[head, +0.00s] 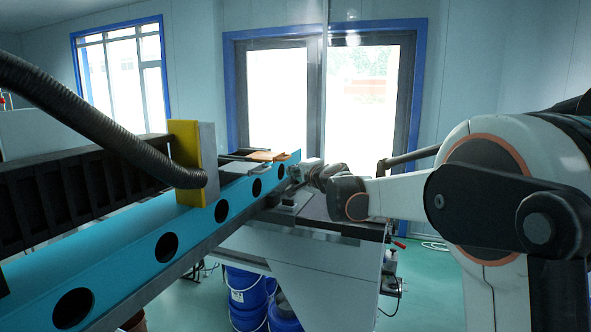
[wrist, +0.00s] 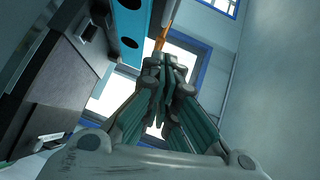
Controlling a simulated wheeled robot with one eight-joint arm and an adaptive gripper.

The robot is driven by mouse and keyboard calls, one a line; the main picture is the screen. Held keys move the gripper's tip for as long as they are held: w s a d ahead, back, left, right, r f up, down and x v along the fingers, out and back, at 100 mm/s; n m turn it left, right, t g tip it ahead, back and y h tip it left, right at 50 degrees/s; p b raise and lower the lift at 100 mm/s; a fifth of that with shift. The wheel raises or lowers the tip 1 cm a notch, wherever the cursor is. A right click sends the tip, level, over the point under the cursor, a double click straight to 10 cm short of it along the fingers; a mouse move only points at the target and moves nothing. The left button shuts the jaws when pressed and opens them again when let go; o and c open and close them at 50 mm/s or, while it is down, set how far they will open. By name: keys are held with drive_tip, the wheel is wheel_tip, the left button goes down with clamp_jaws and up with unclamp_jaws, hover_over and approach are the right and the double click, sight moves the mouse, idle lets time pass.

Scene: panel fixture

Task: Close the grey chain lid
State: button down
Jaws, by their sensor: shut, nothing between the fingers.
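A black cable chain (head: 80,190) runs along the left of the head view and ends at a yellow and grey block (head: 188,160). I cannot clearly tell which part is the grey chain lid, or whether it is open. My gripper (head: 297,172) is beside the far end of the blue beam, at its right side, and looks small there. In the wrist view my gripper (wrist: 167,68) has its fingers together with nothing between them. An orange piece (wrist: 163,38) shows just beyond the fingertips; contact cannot be told.
The long blue beam (head: 135,240) with round holes runs from the near left towards the window. A dark-topped bench (head: 335,228) stands below my gripper. A ribbed hose (head: 100,122) arches over the chain. Blue drums (head: 248,290) stand under the bench. The floor at the right is partly clear.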

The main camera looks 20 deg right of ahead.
drive_tip(key=w+a+f+p, duration=0.1)
drive_tip(key=w+a, duration=0.3)
drive_tip(key=w, duration=0.4)
drive_tip(key=shift+w+f+p, duration=0.3)
drive_tip(key=shift+f+p, duration=0.1)
drive_tip(key=shift+p, duration=0.25)
drive_tip(key=shift+a, duration=0.2)
